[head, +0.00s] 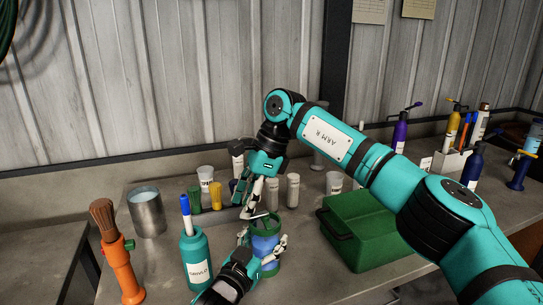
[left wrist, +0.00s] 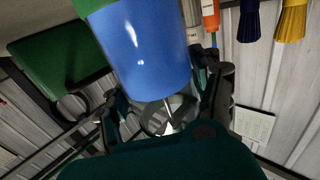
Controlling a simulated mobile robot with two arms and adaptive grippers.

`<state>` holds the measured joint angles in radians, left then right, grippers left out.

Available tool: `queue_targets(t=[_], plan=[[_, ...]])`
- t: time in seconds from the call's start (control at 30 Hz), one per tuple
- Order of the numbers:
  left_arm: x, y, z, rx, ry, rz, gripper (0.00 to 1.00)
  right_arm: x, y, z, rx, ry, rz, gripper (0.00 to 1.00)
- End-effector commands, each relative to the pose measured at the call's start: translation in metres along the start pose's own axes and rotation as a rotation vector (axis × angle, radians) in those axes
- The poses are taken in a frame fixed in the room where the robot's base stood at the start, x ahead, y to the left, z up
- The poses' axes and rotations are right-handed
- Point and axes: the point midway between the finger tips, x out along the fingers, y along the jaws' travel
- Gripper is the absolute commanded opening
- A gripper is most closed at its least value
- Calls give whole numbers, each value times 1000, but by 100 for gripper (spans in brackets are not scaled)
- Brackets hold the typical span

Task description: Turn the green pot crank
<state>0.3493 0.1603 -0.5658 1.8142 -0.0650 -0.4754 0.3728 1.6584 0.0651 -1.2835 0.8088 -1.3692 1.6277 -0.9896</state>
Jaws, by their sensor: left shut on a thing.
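The pot (head: 264,246), a small blue and green cylinder, stands upright near the front of the bench. Its blue body fills the top of the left wrist view (left wrist: 145,50). My left gripper (head: 262,257) is shut on the pot's sides, with a finger on either side; its fingers also show in the left wrist view (left wrist: 165,105). My right gripper (head: 254,207) points down from above, its fingertips at the pot's top. The crank (head: 258,217) seems to be the thin grey piece there, largely hidden by the fingers. Whether they grip it is unclear.
A green box (head: 366,228) stands right of the pot. A teal bottle (head: 195,258), an orange brush (head: 120,262) and a metal can (head: 147,212) stand left. Green and yellow brushes (head: 215,196), cups and white-grey containers (head: 293,190) crowd close behind.

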Motion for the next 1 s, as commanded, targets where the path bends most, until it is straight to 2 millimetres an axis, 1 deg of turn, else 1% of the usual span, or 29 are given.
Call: queue_targets(t=[0.1,0.5,1.0], plan=[[0,1,1,0,-1,2,19,-1,-6,-2,144,2,-63,40],[0,1,1,-1,-1,2,19,-5,-24,-13,629,6,-268,40],[0,1,1,-1,-1,1,19,-14,-34,-34,1237,11,-524,40]])
